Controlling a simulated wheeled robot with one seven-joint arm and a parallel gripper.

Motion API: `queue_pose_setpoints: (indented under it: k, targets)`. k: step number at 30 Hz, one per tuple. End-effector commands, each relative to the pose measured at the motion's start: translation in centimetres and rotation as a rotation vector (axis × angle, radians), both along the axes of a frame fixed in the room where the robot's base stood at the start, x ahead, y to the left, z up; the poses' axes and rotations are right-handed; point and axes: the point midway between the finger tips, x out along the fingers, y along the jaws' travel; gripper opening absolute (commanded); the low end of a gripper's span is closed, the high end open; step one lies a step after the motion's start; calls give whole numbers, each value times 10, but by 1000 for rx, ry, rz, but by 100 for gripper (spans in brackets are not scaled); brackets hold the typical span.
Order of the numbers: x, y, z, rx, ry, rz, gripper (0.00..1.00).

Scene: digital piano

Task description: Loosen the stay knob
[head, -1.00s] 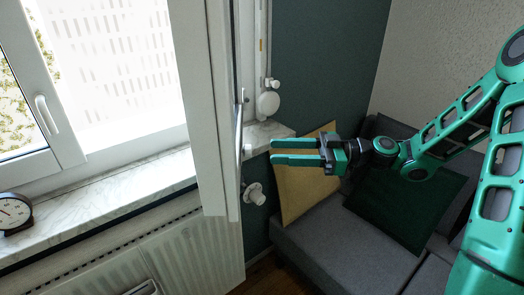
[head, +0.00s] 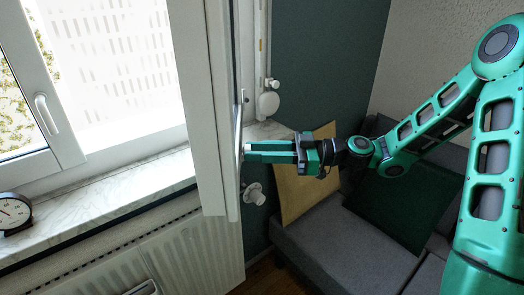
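My gripper (head: 247,151) reaches left from the arm, its green fingertips at the inner edge of the open window sash (head: 223,120). A small white piece (head: 246,147), which may be the stay knob, shows right at the fingertips. The fingers lie close together with only a thin line between them. I cannot tell whether they grip this piece or are only beside it. The fingers and the sash edge hide most of it. The long metal sash handle (head: 239,125) stands upright just left of the fingertips.
A white radiator valve (head: 256,195) sits below the fingers. A pull cord fitting with a round white disc (head: 268,104) hangs above. The marble sill (head: 110,207) holds a round clock (head: 14,212). A grey sofa (head: 330,245) with yellow (head: 295,190) and green (head: 405,205) cushions is behind.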

Motion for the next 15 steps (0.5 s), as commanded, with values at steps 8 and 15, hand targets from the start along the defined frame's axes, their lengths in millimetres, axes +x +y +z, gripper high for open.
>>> queue_pose_setpoints:
  k: [8, 15]
  targets:
    - [4, -2, 1, 1, 44, -10, 4]
    - [6, -3, 1, 4, 85, -14, 4]
